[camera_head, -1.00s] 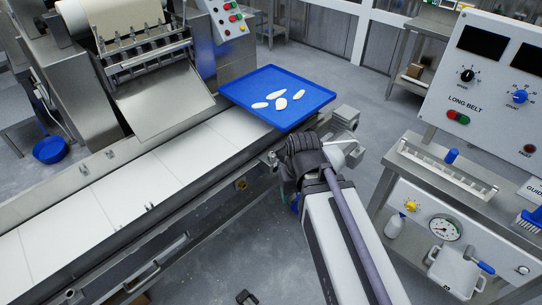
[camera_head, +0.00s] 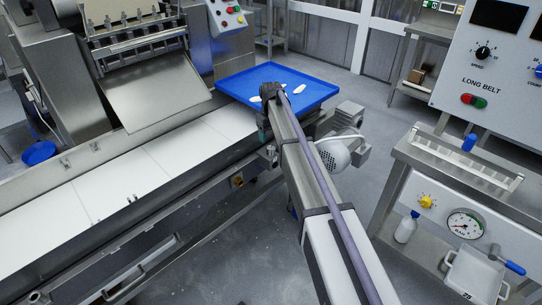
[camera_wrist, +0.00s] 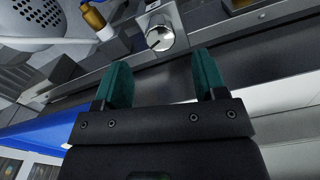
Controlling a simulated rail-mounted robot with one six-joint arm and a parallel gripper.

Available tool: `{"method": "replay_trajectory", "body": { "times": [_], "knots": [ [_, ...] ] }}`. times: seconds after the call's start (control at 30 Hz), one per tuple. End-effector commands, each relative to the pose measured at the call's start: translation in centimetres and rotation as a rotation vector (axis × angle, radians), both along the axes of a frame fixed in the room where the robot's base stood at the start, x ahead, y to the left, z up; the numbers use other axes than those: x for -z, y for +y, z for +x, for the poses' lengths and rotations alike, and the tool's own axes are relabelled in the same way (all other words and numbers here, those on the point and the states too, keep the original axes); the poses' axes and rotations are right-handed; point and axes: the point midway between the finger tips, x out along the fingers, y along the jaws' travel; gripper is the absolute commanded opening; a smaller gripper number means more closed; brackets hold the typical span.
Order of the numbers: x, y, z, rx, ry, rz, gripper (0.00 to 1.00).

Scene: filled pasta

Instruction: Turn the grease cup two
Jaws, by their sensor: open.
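In the wrist view a round silver cap with a dark slot-like mark (camera_wrist: 160,37) sits on a metal block. It may be the grease cup, but I cannot read any number on it. My gripper (camera_wrist: 162,62) has two green fingers spread apart with nothing between them. The cap shows beyond the fingertips, within the gap between them; contact is not visible. A brass fitting with a pale end (camera_wrist: 93,16) is to the cap's left.
A perforated round motor cover (camera_wrist: 38,20) is at the wrist view's upper left. The blue tray (camera_head: 318,93) with pale pasta pieces is at the end of the conveyor belt (camera_head: 110,188). The control cabinet (camera_head: 470,70) is at the right. Open floor lies between conveyor and cabinet.

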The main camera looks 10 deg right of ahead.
Motion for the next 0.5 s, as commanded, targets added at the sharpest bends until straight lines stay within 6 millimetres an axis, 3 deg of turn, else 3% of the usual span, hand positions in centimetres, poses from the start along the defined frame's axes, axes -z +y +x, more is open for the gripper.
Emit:
{"method": "replay_trajectory", "body": {
  "times": [0.03,0.2,0.33,0.5],
  "knots": [
    [2.5,0.0,0.0,0.0,0.0,0.0,0.65],
    [6.5,0.0,0.0,0.001,0.0,0.0,0.65],
    [7.8,0.0,0.0,0.001,0.0,0.0,0.65],
    [7.6,0.0,0.0,0.001,0.0,0.0,0.65]
  ]
}}
